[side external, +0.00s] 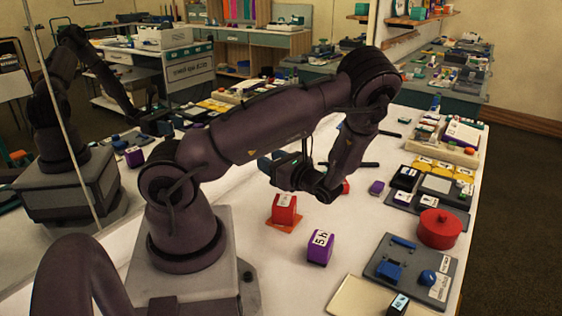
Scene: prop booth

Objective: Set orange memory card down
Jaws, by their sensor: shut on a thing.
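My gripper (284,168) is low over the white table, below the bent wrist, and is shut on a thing. Its fingertips and most of what they hold are hidden by the dark hand, so the orange memory card is not clearly seen between them. Just below the hand, a red block (285,208) with a white label on top stands by a flat orange piece (284,226) on the table. I cannot tell whether this orange piece is the card, or whether the hand touches the red block.
A purple labelled block (320,247) stands in front on the right. A red lidded pot (440,228) and a grey tray (385,278) with blue parts are further right. A small purple block (376,187) lies behind. A mirror panel (75,120) borders the left. Bare table surrounds the purple labelled block.

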